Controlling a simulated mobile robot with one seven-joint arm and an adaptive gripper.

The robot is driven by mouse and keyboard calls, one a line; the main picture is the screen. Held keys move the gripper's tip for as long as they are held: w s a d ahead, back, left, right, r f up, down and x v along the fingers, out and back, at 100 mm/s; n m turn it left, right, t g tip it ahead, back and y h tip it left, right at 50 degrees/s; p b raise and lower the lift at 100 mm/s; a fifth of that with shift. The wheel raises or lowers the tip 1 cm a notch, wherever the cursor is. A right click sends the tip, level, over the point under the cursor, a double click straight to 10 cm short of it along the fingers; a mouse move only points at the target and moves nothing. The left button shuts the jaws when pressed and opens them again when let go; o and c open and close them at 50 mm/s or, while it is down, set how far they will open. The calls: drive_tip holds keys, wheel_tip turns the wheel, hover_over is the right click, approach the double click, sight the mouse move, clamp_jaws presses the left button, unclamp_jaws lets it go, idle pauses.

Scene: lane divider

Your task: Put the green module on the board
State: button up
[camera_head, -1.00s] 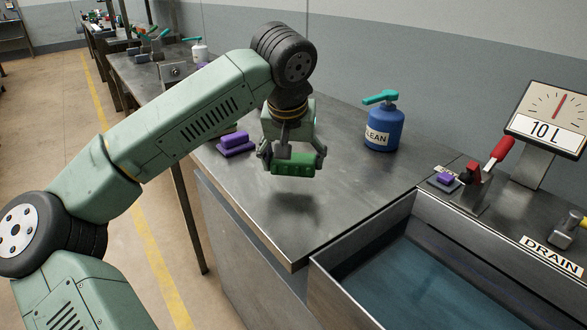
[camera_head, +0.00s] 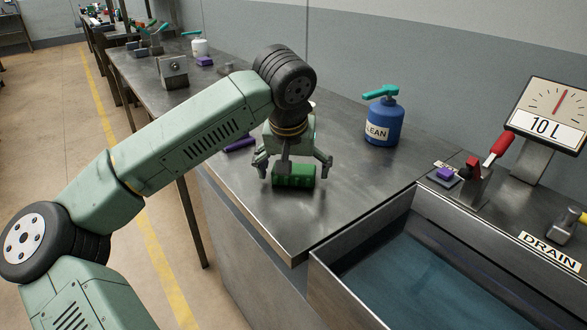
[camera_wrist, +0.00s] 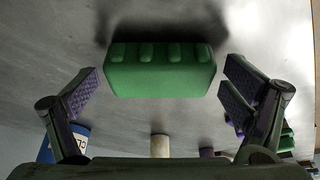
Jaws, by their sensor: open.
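The green module (camera_head: 293,177) is a ribbed block, at or very close to the bare metal bench top below my gripper (camera_head: 293,164). My gripper is open, with one finger on each side of the module and a gap on both sides. The wrist view shows the green module (camera_wrist: 160,75) between the spread purple-padded fingers of my gripper (camera_wrist: 160,92), touching neither. A dark shadow lies around its far edge. I cannot make out a board for certain in either view.
A purple block (camera_head: 240,143) lies behind the gripper, partly hidden by my arm. A blue bottle (camera_head: 383,124) stands at the back. A water-filled sink (camera_head: 440,255), red-handled lever (camera_head: 487,165) and gauge (camera_head: 550,115) are at right. The bench before the bottle is clear.

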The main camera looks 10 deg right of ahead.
drive_tip(key=shift+r, duration=0.1)
drive_tip(key=shift+r, duration=0.2)
drive_tip(key=v, duration=1.1)
drive_tip(key=shift+s+r+b, duration=0.3)
